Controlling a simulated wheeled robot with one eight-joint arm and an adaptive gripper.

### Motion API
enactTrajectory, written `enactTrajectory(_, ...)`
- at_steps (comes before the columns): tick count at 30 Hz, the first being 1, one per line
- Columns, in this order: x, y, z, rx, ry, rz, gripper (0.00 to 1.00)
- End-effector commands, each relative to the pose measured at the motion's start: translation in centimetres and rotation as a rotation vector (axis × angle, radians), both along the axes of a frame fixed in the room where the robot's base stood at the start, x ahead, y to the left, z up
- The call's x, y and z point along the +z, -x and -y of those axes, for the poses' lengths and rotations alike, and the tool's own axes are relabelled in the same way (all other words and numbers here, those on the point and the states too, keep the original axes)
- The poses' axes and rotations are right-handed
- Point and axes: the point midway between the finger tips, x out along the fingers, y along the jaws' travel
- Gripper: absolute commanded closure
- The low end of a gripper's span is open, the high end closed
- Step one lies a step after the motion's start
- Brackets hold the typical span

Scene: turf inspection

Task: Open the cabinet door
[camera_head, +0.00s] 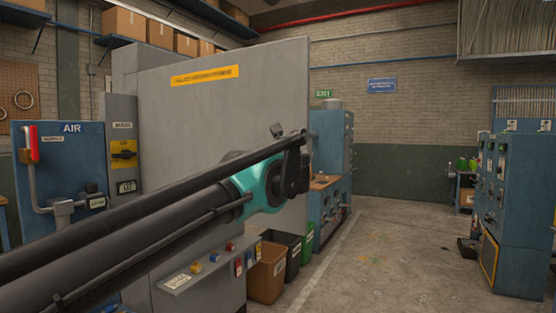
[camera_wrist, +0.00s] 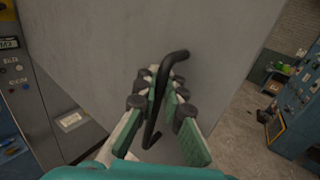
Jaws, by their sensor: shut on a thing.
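The cabinet door (camera_head: 225,115) is a large flat grey panel with a yellow label (camera_head: 206,75) near its top. In the wrist view the door (camera_wrist: 110,45) fills the upper left and middle. A black bent bar handle (camera_wrist: 174,58) stands out from it. My gripper (camera_wrist: 168,95), with green and pale fingers and dark joints, is shut on the handle, one finger on each side. In the head view my arm crosses in front of the door, and the fingers and most of the handle are hidden. I cannot tell how far the door stands open.
At left are a blue AIR panel (camera_head: 62,170) and a grey switch box (camera_head: 124,150). Bins (camera_head: 267,272) and a small button console (camera_head: 205,266) stand low by the cabinet. Blue machines stand behind (camera_head: 330,160) and at right (camera_head: 515,210). The floor (camera_head: 390,255) between is clear.

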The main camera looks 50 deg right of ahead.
Motion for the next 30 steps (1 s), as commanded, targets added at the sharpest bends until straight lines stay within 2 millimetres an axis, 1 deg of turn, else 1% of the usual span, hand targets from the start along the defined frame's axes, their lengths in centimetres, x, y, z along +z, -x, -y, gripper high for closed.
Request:
enactTrajectory(5,0.0,0.2,0.2,-0.009,0.000,0.000,1.00)
enactTrajectory(6,0.0,0.2,0.2,-0.009,0.000,0.000,0.90)
enactTrajectory(11,0.0,0.2,0.1,-0.006,0.000,0.000,0.71)
enactTrajectory(12,0.0,0.1,0.1,-0.006,0.000,0.000,0.69)
enactTrajectory(22,0.0,0.3,-0.1,-0.004,0.000,0.000,0.69)
enactTrajectory(26,0.0,1.1,-0.7,-0.005,0.000,0.000,0.69)
enactTrajectory(30,0.0,2.5,-1.9,-0.008,0.000,0.000,0.69)
